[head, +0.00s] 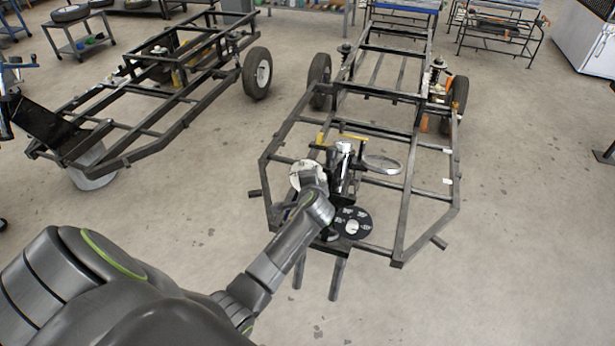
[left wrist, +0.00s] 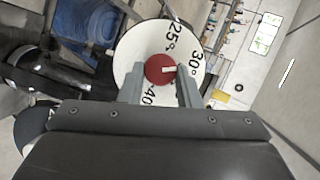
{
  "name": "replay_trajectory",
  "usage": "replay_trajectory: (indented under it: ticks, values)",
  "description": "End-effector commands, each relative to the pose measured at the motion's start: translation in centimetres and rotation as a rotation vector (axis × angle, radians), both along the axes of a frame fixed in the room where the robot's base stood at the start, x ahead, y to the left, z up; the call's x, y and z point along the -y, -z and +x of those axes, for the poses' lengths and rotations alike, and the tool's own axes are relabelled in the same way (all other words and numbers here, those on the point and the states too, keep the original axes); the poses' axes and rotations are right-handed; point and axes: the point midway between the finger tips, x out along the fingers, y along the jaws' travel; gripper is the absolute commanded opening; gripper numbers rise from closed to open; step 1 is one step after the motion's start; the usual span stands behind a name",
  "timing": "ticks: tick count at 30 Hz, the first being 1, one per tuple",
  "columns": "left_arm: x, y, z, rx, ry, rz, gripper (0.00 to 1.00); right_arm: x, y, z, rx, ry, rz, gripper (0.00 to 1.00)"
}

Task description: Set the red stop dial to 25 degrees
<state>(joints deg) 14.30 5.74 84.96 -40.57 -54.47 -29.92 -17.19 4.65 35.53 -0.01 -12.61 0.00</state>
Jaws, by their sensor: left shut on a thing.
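The red stop dial (left wrist: 157,69) sits at the centre of a white disc (left wrist: 133,48) printed with 25°, 30° and 40 marks. Its short white pointer line points right in the left wrist view, toward the 30° mark. My left gripper (left wrist: 160,76) is shut on the red dial, one finger on each side. In the head view the white disc (head: 307,175) shows on the fixture at the front of the right frame, and my left wrist hides the red dial. My right gripper is in neither view.
A black disc with white markings (head: 354,224) lies beside my left wrist. The fixture stands within a black wheeled chassis frame (head: 401,170). A second chassis frame (head: 160,85) stands at the left.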

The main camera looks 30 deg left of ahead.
Motion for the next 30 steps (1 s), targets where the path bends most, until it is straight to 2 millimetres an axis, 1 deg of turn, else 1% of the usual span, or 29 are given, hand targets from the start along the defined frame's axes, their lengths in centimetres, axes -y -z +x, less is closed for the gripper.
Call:
replay_trajectory:
  ticks: [1,15,24,30]
  values:
    - [-0.1,-0.5,0.0,0.006,-0.018,-0.04,0.08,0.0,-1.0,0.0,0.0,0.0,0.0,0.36]
    - [-0.4,-0.8,0.0,0.102,-0.193,-0.439,0.08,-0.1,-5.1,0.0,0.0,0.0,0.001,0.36]
    - [-0.7,-0.9,0.0,0.161,-0.301,-0.687,0.07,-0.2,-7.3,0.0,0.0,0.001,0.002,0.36]
    - [-0.8,-0.8,0.0,0.194,-0.359,-0.819,0.07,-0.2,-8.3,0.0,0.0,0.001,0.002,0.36]
